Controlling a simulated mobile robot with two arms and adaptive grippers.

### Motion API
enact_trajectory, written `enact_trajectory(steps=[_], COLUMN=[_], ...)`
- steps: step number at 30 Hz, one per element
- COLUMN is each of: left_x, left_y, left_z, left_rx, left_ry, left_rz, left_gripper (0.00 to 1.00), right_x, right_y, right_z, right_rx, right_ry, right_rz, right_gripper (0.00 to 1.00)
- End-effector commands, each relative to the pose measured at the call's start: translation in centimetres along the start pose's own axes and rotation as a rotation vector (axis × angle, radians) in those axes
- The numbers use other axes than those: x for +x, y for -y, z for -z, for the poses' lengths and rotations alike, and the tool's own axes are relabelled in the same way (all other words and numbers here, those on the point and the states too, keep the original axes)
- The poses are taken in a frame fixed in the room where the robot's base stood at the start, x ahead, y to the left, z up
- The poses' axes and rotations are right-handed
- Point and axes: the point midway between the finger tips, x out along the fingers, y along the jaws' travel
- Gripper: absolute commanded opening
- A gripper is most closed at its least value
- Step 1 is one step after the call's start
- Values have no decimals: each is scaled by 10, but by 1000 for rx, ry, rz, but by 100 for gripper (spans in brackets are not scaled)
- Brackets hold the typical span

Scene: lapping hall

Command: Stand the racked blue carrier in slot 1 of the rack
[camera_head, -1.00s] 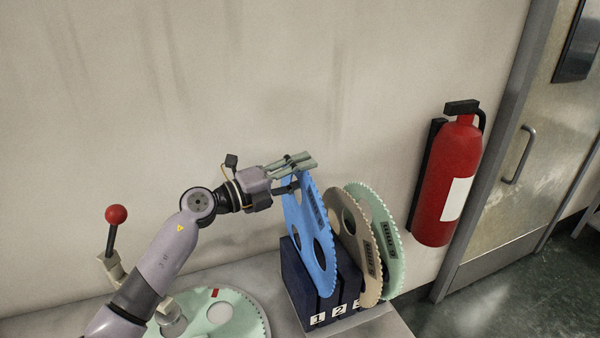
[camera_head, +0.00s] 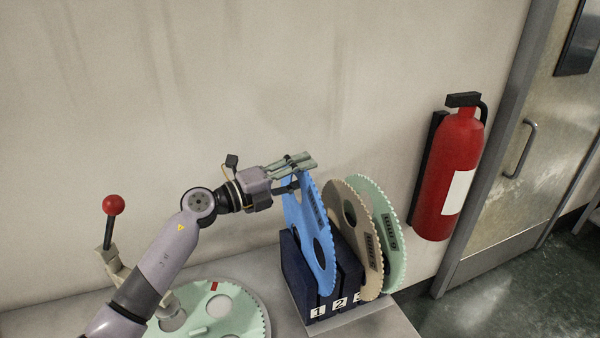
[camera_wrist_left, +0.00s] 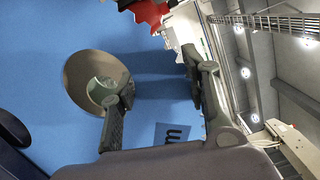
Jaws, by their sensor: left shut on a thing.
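The blue carrier (camera_head: 323,255), a thin toothed disc with large round holes, stands nearly upright in the dark blue rack (camera_head: 292,272). Its lower edge is down between the rack's walls, close to labels 1 and 2. Whether it touches the slot floor is hidden. My left gripper (camera_head: 300,174) is shut on the carrier's upper edge, coming from the left. In the left wrist view, the blue carrier (camera_wrist_left: 60,80) fills the left side, with the left gripper's fingers (camera_wrist_left: 160,95) at it. My right gripper is not in view.
A tan carrier (camera_head: 342,198) and a pale green carrier (camera_head: 388,218) lean in the rack to the right. A toothed green plate (camera_head: 240,325) and a red-knobbed lever (camera_head: 113,205) are at left. A red fire extinguisher (camera_head: 448,180) hangs on the wall at right.

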Motion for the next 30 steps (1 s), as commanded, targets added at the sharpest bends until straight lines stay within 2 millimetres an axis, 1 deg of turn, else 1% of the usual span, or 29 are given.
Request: enact_trajectory(steps=[30], left_x=[-1], left_y=[-23], left_z=[4], left_rx=[0], left_ry=[1], left_rz=[3], left_gripper=[0], right_x=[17], right_y=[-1], right_z=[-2], right_rx=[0], right_ry=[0], right_rz=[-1], right_gripper=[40])
